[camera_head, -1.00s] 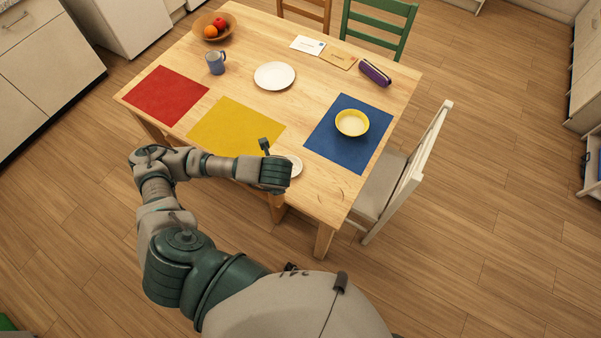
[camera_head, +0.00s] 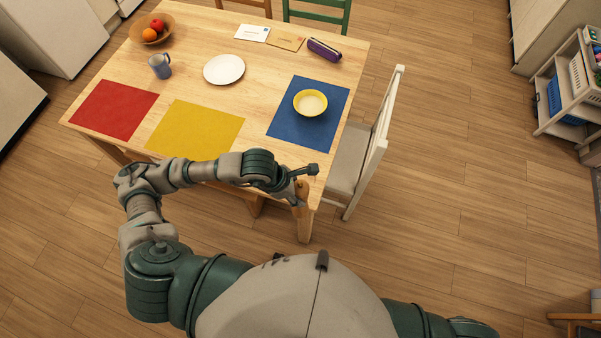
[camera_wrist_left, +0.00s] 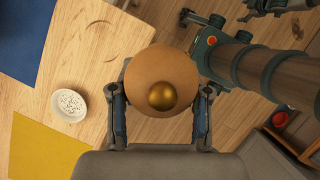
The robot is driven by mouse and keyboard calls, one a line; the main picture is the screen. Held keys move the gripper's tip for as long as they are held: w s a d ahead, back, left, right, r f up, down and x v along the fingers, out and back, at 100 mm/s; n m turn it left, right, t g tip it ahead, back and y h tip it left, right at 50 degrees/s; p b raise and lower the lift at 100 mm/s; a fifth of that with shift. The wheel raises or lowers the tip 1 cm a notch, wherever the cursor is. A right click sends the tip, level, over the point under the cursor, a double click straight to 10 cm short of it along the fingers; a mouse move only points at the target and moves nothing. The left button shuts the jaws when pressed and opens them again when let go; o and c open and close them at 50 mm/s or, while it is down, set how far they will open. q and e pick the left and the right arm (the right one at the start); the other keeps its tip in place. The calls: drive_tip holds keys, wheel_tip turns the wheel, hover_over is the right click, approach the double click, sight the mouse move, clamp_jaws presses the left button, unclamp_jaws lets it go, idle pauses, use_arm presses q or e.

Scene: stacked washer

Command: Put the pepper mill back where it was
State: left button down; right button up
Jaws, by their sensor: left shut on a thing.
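The pepper mill (camera_head: 302,188) is wooden and stands upright in my left gripper at the table's near right corner. In the left wrist view I look down on its round wooden top with a gold knob (camera_wrist_left: 162,96). The fingers of my left gripper (camera_wrist_left: 160,108) are closed around it from both sides. It appears over or just past the table (camera_head: 190,80) edge; I cannot tell whether it touches anything below. Curved marks (camera_wrist_left: 104,34) show on the bare tabletop beside it. At the wrist view's top edge, dark parts (camera_wrist_left: 262,8) look like my right gripper, cut off.
A small white dish with specks (camera_wrist_left: 68,105) stands near the mill. A yellow bowl (camera_head: 310,103) sits on the blue mat (camera_head: 290,129). A white chair (camera_head: 368,150) is close to the table's right side. Yellow (camera_head: 195,130) and red mats lie leftward.

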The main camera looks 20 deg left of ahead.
use_arm(q)
drive_tip(key=shift+w+d+r+m, duration=0.1)
drive_tip(key=shift+w+d+m, duration=0.1)
drive_tip(key=shift+m, duration=0.1)
drive_tip(key=w+a+f+p, duration=0.1)
drive_tip(key=w+a+f, duration=0.1)
drive_tip(key=w, duration=0.5)
drive_tip(key=w+a+f+p, duration=0.2)
drive_tip(key=w+f, duration=0.1)
drive_tip(key=w, duration=0.5)
drive_tip(key=shift+a, duration=0.15)
drive_tip(key=c, duration=0.5)
unclamp_jaws()
drive_tip(key=shift+s+f, duration=0.1)
drive_tip(key=shift+c, duration=0.2)
drive_tip(key=v, duration=1.2)
drive_tip(key=shift+a+b, duration=0.2)
drive_tip(key=shift+b, duration=0.1)
